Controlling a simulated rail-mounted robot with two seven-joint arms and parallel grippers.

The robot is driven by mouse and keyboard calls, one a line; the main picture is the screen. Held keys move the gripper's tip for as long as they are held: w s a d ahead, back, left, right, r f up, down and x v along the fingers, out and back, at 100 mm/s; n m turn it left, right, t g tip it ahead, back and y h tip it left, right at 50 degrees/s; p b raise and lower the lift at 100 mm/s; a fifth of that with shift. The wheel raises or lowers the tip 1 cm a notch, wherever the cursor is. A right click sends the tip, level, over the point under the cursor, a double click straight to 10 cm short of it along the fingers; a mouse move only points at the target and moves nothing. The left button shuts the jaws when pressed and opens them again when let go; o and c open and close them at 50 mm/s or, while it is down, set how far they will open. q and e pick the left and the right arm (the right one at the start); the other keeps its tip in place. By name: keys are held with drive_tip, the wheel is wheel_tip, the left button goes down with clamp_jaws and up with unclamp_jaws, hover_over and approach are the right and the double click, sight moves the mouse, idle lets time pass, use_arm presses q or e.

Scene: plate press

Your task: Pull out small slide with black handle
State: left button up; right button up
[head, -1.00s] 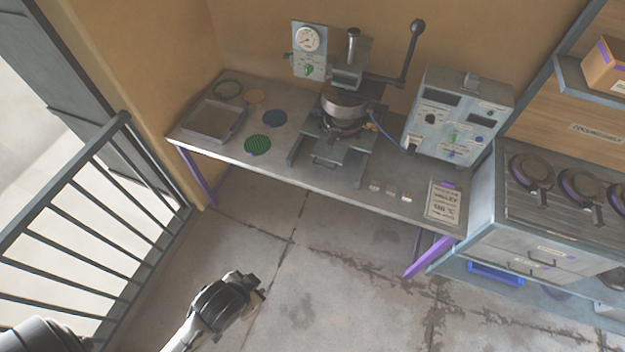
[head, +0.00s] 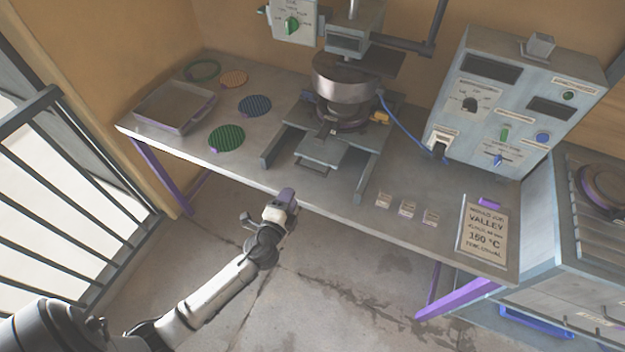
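The press (head: 345,85) stands at the back middle of the bench. A small slide (head: 322,148) juts from under its round plates toward the front edge, with a dark handle (head: 312,170) on its front. My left gripper (head: 283,201) is at the bench's front edge, in front of the slide and a little to its left. It looks apart from the handle. Its fingers are small and seen from behind, so their opening is unclear. My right gripper is not in view.
A grey tray (head: 137,118) and several coloured discs, one a green disc (head: 227,138), lie on the bench's left. A control box (head: 515,105), small blocks (head: 407,208) and a sign (head: 484,229) are on the right. A railing (head: 70,180) stands at left.

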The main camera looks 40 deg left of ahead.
sight(309, 171)
use_arm(q)
drive_tip(key=w+a, duration=0.1)
drive_tip(key=w, duration=0.4)
drive_tip(key=w+a+f+m+b, duration=0.1)
drive_tip(key=w, duration=0.4)
drive_tip(key=w+a+f+m+h+b, duration=0.1)
drive_tip(key=w, duration=0.4)
drive_tip(key=shift+a+f+t, duration=0.2)
drive_tip(key=shift+f+t, duration=0.05)
drive_tip(key=shift+t, duration=0.05)
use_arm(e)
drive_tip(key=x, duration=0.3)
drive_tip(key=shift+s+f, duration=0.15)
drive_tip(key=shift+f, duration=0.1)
use_arm(q)
drive_tip(key=shift+c, duration=0.4)
drive_tip(key=c, duration=0.6)
drive_tip(key=shift+f, duration=0.1)
clamp_jaws()
